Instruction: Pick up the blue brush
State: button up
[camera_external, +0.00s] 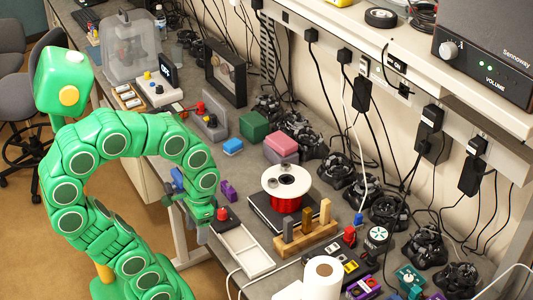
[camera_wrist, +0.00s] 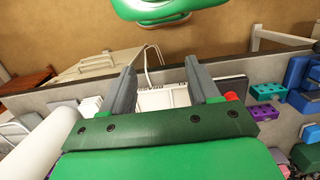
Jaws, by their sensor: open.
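A small light-blue block (camera_external: 232,146), which may be the blue brush, lies on the bench in the external view, left of the pink block. Its bristles or felt cannot be made out. I cannot pick it out surely in the wrist view. My gripper (camera_external: 200,222) is low near the bench's front edge, nearer the camera than this block and apart from it. In the wrist view my gripper (camera_wrist: 160,72) has its two grey fingers wide apart with nothing held. A white tray (camera_wrist: 165,98) shows between and beyond the fingers.
A purple block (camera_external: 228,190) and red button (camera_external: 222,214) are near my gripper. A blue fixture (camera_wrist: 302,80) stands at the bench edge. The spool (camera_external: 287,185), wooden blocks (camera_external: 306,238) and paper roll (camera_external: 322,280) crowd the right. Cables hang behind.

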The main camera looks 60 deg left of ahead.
jog(key=w+d+r+n+h, duration=0.1)
jog(key=w+d+n+h, duration=0.15)
jog(key=w, duration=0.85)
jog(key=w+d+r+n+h, duration=0.1)
jog(key=w+d+n+h, duration=0.2)
jog(key=w, duration=0.7)
jog(key=w+d+r+n+h, duration=0.1)
jog(key=w+d+n+h, duration=0.2)
jog(key=w, duration=0.8)
jog(key=n+t+h, duration=0.2)
jog(key=n+h, duration=0.2)
jog(key=n, duration=0.6)
send_near(358, 214)
jog(key=shift+s+d+f+m, duration=0.2)
jog(key=shift+d+f+m, duration=0.05)
jog(key=shift+d+f, duration=0.55)
jog(key=shift+w+x, duration=0.15)
jog(key=shift+x, duration=1.6)
jog(key=shift+w+x, duration=0.15)
jog(key=shift+x, duration=1.6)
jog(key=shift+r, duration=0.1)
jog(key=shift+c, duration=0.4)
grip_shut()
